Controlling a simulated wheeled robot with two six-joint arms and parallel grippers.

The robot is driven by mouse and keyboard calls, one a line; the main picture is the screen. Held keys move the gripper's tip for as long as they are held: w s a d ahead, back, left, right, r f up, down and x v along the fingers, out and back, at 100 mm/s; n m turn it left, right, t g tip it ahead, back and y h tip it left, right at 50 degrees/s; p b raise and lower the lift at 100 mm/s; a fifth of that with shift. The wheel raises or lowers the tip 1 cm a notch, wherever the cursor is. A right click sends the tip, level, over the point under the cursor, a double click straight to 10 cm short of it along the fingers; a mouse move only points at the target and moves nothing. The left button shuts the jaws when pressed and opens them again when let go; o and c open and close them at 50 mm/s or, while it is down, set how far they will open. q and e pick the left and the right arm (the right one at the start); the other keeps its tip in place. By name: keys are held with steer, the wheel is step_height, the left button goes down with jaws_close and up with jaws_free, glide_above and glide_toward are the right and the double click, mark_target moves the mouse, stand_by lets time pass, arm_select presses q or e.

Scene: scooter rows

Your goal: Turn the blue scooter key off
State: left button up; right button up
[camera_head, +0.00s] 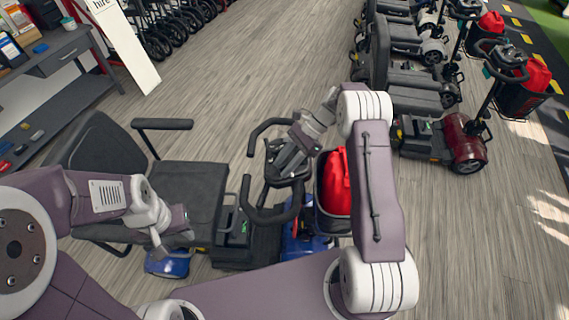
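The blue scooter (301,243) stands below me, with a black seat (188,194) and black looped handlebars (247,190). A red bag (337,185) sits in its front basket. My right gripper (283,167) is over the control head between the handlebars, pointing down at it. It covers much of the head, and I cannot make out the key or whether the fingers are open. My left gripper (165,243) hangs beside the seat, over the rear of the scooter, apart from the handlebars. Its finger opening is unclear.
Several other scooters stand in a row at the upper right, including a dark red one (464,140). A grey workbench (60,50) and a white sign (124,42) are at the upper left. The wood floor between them is clear.

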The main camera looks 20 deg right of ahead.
steer(key=v, duration=0.9)
